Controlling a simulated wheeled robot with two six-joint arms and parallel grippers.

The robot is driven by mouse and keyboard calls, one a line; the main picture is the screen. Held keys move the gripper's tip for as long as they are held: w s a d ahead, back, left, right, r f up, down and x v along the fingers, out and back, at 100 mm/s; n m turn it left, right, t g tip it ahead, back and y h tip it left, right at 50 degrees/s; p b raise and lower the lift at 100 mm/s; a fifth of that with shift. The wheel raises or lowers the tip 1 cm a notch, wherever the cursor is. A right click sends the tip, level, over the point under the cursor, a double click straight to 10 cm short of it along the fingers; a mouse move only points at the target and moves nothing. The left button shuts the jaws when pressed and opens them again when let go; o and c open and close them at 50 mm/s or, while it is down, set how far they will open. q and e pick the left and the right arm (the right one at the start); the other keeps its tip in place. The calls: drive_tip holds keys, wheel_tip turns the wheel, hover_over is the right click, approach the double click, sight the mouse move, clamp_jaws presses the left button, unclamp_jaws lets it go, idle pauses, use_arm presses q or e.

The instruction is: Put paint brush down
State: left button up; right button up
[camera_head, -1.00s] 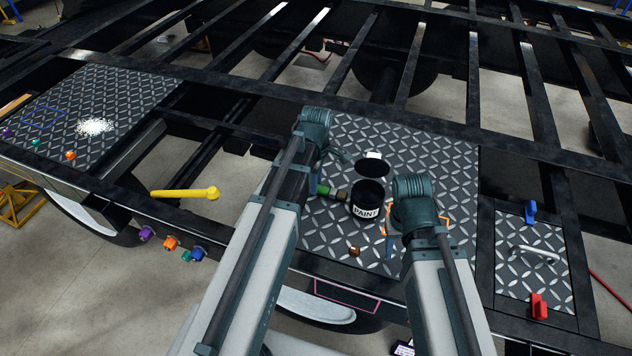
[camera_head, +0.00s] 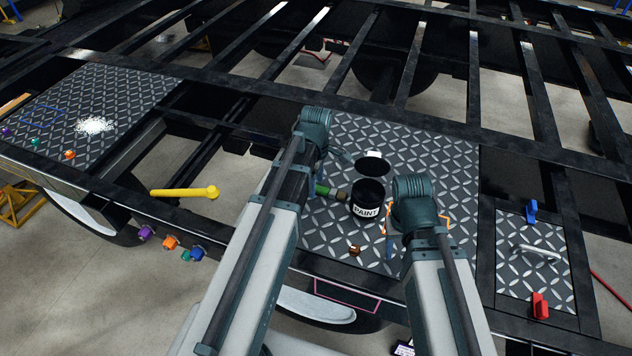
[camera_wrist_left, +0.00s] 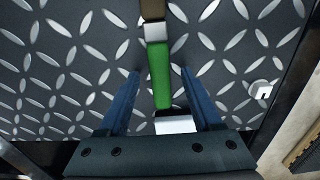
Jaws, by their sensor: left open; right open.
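The paint brush has a green handle (camera_head: 322,191) with pale metal bands and a brown end. It lies on the diamond plate (camera_head: 445,165), left of the black paint can (camera_head: 367,199). In the left wrist view the green handle (camera_wrist_left: 160,75) runs between the two blue fingers of my left gripper (camera_wrist_left: 164,75), with gaps on both sides. My left gripper (camera_head: 317,182) is open over the brush and partly hidden by its own arm. My right gripper (camera_head: 390,243) is open, right of the can, and mostly hidden behind its arm.
A round black lid or disc (camera_head: 373,167) lies behind the can. A copper-coloured knob (camera_head: 354,250) sits in front. A small panel with a handle, a blue clamp (camera_head: 531,212) and a red clamp (camera_head: 540,305) is at the right. A yellow lever (camera_head: 185,193) sticks out at left.

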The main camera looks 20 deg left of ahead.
use_arm(q)
wheel_tip(320, 180, up, 14)
drive_tip(key=p, duration=1.3)
drive_tip(key=shift+p, duration=0.4)
drive_tip(key=shift+d+f, duration=0.1)
drive_tip(key=shift+f, duration=0.05)
drive_tip(key=s+d+f+m+b, duration=0.2)
drive_tip(key=s+d+m+b, duration=0.1)
drive_tip(key=s+d+m, duration=0.4)
drive_tip(key=s+d+f+m+y+b, duration=0.1)
drive_tip(key=s+d+f+m+b, duration=0.2)
drive_tip(key=m, duration=1.1)
drive_tip(key=s+d, duration=0.3)
drive_tip(key=s, duration=0.1)
drive_tip(key=shift+s+d+f, duration=0.2)
drive_tip(key=shift+d+f, duration=0.1)
drive_tip(key=shift+d, duration=0.05)
drive_tip(key=shift+a, duration=0.1)
